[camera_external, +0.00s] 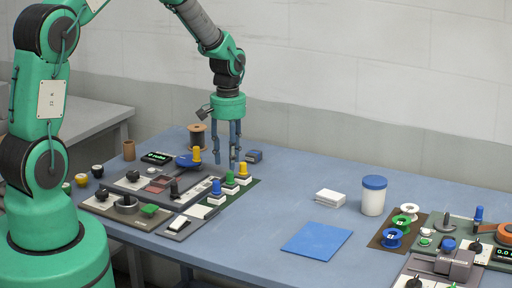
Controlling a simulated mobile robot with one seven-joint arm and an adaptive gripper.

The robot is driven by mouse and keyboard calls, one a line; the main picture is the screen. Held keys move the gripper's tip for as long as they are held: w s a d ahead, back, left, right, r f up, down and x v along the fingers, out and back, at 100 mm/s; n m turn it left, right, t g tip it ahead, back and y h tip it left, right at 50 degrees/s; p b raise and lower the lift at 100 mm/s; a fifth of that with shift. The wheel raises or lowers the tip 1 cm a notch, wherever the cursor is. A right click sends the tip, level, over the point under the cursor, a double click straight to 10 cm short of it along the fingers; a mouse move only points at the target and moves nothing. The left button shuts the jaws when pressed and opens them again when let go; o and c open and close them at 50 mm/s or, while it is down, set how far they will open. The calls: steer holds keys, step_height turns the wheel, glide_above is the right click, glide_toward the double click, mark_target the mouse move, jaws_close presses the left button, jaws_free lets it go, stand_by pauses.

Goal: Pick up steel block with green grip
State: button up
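The steel block with green grip (230,183) stands upright on a dark green mat (251,190). It is between a block with a blue grip (216,193) and a block with a yellow grip (242,174). My gripper (228,161) points down, a little above and behind the green-grip block. Its blue-grey fingers are spread apart with nothing visible between them. I cannot tell the exact gap between the fingertips and the green grip.
A grey press panel (150,186) with knobs lies left of the blocks. A thread spool (198,136) and a small dark blue object (254,156) stand behind. A blue sheet (317,240), white stack (329,197) and blue-lidded jar (373,196) are right. The table between is clear.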

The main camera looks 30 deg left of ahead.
mark_target(230, 172)
steer(key=shift+f, duration=0.2)
steer(key=shift+d+f+b, duration=0.15)
steer(key=shift+f+b, duration=0.25)
steer(key=shift+f, duration=2.2)
jaws_close()
